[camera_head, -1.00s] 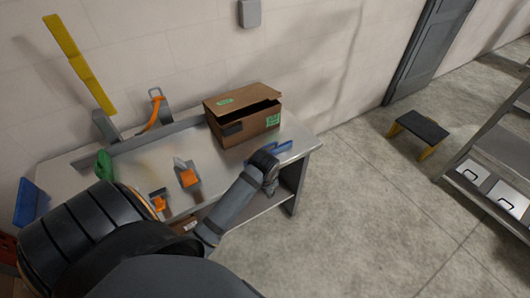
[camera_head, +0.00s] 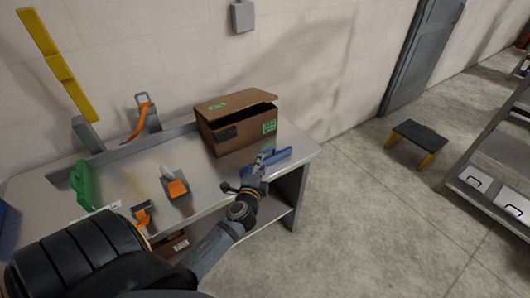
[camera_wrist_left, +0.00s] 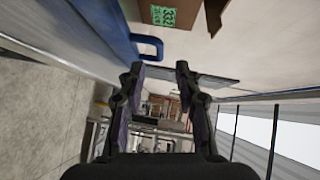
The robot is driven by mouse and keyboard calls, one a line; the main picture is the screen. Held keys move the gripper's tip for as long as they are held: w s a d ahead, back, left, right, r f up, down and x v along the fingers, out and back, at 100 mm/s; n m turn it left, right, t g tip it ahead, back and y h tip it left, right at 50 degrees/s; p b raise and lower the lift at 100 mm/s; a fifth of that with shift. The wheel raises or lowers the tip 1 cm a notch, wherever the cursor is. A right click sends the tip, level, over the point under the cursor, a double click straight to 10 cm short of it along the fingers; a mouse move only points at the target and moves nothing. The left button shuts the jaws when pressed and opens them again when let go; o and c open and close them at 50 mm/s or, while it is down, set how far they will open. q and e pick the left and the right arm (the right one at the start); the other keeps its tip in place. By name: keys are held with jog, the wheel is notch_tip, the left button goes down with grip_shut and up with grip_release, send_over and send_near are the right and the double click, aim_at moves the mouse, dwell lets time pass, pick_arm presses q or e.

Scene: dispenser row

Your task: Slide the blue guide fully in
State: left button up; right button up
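The blue guide (camera_head: 280,160) lies along the right end of the metal bench, in front of the cardboard box. In the left wrist view it is a long blue bar (camera_wrist_left: 98,30) with a blue loop handle (camera_wrist_left: 149,42) at its end. My left gripper (camera_head: 264,156) is at the guide, partly overlapping it in the head view. In the left wrist view its two fingers (camera_wrist_left: 159,68) are apart with nothing between them. The handle shows just beyond the fingertips, nearer the left finger; contact cannot be told. My right gripper is not in view.
An open-flapped cardboard box (camera_head: 238,133) stands behind the guide. Orange-handled dispensers (camera_head: 177,188) and a green one (camera_head: 82,186) sit further left on the metal bench (camera_head: 150,165). Open floor (camera_head: 360,220) lies to the right, with a step stool (camera_head: 420,133).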

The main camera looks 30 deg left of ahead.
aim_at(265, 151)
pick_arm(q)
jog(key=x, duration=0.8)
jog(key=shift+w+a+p, duration=0.1)
jog(key=shift+w+p, duration=0.05)
jog(key=shift+p, duration=0.15)
grip_shut()
